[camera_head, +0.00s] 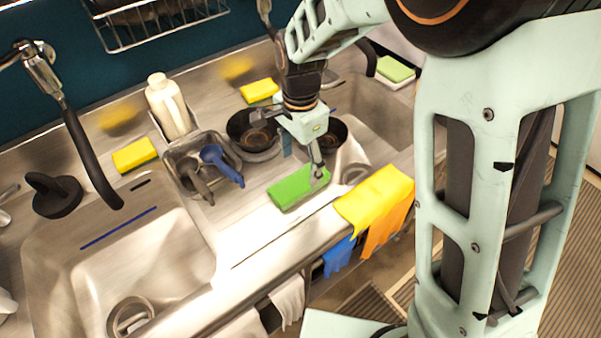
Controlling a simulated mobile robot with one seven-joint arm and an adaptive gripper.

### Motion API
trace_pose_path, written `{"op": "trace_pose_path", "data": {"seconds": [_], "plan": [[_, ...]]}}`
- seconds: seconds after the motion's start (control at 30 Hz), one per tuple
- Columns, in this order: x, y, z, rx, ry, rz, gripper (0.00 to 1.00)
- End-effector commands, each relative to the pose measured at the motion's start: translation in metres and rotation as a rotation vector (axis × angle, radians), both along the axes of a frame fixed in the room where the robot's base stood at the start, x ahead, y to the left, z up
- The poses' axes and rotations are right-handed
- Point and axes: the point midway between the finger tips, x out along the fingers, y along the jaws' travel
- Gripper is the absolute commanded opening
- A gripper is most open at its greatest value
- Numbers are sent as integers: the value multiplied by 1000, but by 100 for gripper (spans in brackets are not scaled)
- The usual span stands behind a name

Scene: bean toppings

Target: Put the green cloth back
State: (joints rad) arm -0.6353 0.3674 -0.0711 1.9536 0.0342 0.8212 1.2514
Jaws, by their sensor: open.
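The green cloth (292,190) lies flat as a thick rectangle on the steel counter between the two sinks, near its front edge. My gripper (317,174) points down at the cloth's right end. One finger reaches down onto or just above the cloth; I cannot tell if it touches. The gripper is open, and its other finger is partly hidden.
Two dark pans (253,128) stand behind the cloth. A grey bin of utensils (187,160) and a white bottle (168,106) are to the left. A yellow cloth (372,196) hangs over the front edge at right, beside an orange one (390,228). Sinks lie on both sides.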

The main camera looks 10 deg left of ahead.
Motion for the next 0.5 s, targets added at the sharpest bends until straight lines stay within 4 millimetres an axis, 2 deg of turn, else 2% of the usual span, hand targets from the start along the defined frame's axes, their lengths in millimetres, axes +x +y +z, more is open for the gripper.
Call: {"op": "trace_pose_path", "data": {"seconds": [0.03, 0.2, 0.33, 0.5], "plan": [[1, 1, 13, 3, -5, 0, 67], [0, 0, 45, 2, -3, -1, 67], [0, 0, 60, 1, -1, -1, 67], [0, 0, 67, 0, 0, -1, 67]]}}
